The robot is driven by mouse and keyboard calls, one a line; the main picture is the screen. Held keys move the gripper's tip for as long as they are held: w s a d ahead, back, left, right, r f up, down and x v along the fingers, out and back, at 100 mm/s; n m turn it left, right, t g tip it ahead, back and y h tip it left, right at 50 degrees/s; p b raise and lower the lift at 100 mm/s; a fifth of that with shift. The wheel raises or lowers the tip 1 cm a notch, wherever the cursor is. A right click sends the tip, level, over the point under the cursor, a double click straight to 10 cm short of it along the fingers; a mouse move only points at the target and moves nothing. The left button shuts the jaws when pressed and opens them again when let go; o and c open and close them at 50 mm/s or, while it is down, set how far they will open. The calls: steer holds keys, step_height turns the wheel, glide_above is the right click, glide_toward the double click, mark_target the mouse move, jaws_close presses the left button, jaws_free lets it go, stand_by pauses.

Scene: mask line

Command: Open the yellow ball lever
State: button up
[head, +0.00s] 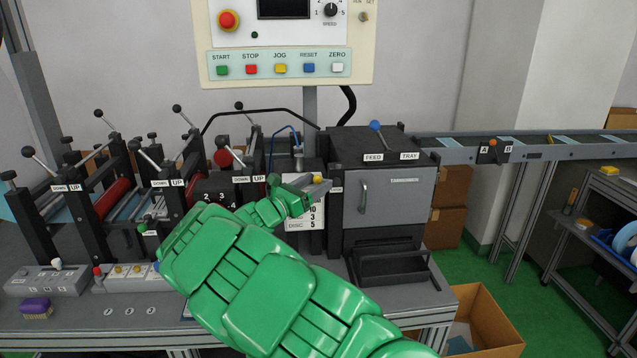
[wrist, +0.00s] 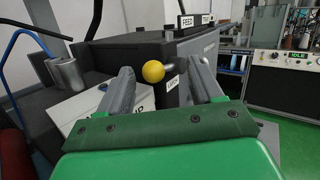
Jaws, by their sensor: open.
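The yellow ball lever (wrist: 153,71) is near the middle of the wrist view, a round yellow knob beside a short dark stub at the corner of a dark grey machine housing. My gripper (wrist: 165,82) is open, with one grey finger to the left of the ball and one to the right. A clear gap shows on the left; the picture does not settle contact or depth. In the head view the yellow ball (head: 318,178) is a small spot at my gripper (head: 311,187), partly hidden by the fingers. My green arm covers the area below it.
The grey-doored unit (head: 390,200) stands just right of my gripper, with a blue ball lever (head: 376,126) on top. A white number card (head: 304,215) is below the gripper. Rollers and black-knobbed levers (head: 120,185) stand to the left. A conveyor (head: 540,147) runs right.

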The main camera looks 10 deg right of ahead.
steer(key=v, duration=0.5)
steer(key=shift+s+a+f, duration=0.1)
steer(key=shift+s+a, duration=0.15)
steer(key=shift+a, duration=0.05)
